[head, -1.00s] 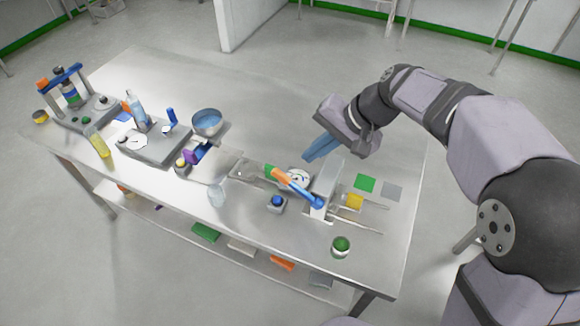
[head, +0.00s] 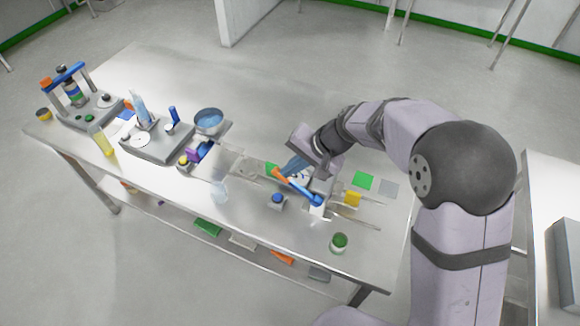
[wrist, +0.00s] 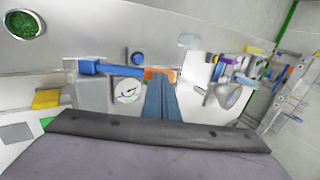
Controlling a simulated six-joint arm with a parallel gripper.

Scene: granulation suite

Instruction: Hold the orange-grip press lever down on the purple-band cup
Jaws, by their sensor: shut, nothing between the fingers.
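The press lever (head: 302,187) is a blue bar with an orange grip (head: 279,174) at its left end, on a press at the table's right part. In the wrist view its blue bar (wrist: 122,69) runs left from the orange grip (wrist: 160,74). My gripper (head: 286,170) has blue fingers, shut and empty, with the tips right at the orange grip. In the wrist view the fingertips (wrist: 160,83) overlap the grip's near edge; I cannot tell whether they touch it.
A dial (wrist: 128,90) lies beside the lever.

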